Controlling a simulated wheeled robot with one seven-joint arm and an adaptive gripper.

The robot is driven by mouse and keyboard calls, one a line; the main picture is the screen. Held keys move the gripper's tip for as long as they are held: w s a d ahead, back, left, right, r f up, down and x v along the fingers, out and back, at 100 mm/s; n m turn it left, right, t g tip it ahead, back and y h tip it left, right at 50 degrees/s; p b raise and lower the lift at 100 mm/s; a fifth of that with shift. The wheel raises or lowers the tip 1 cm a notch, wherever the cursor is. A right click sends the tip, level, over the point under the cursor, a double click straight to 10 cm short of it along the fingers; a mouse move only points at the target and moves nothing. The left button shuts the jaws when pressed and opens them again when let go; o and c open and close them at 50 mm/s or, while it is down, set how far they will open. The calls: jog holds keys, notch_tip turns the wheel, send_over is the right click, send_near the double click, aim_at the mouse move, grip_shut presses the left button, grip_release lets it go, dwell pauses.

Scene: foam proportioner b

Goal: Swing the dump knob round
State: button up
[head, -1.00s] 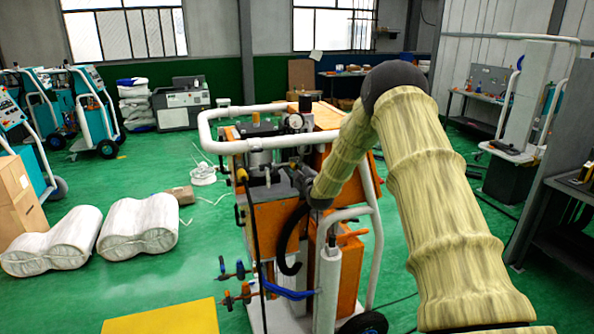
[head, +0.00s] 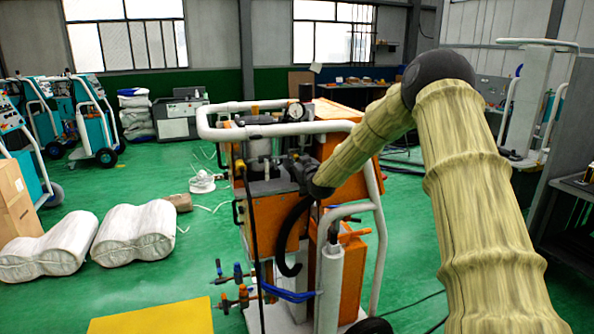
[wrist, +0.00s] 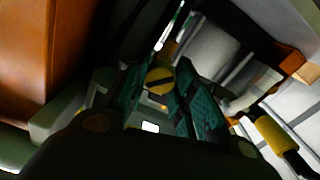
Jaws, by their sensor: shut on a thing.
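The foam machine (head: 278,211), with orange panels and a white tube frame, stands in front of me in the head view. My arm reaches over its right side to the metal parts on top. My gripper (head: 284,171) is small and dark there. In the wrist view my gripper (wrist: 164,98) has its two teal-padded fingers on either side of a round yellow knob (wrist: 160,80) with a dark slot, shut on it. I take this as the dump knob. In the head view the knob is hidden behind the gripper and machine parts.
A pressure gauge (head: 295,111) and the white top rail (head: 222,131) are close around the gripper. A yellow-gripped lever (wrist: 270,136) is at right in the wrist view. White rolls (head: 135,235) and a yellow mat (head: 150,318) lie on the floor.

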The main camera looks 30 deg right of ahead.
jog(key=shift+d+f+m+b, duration=0.1)
jog(key=shift+f+m+b, duration=0.05)
jog(key=shift+m+b, duration=4)
jog(key=shift+m+p, duration=0.3)
jog(key=shift+m, duration=0.15)
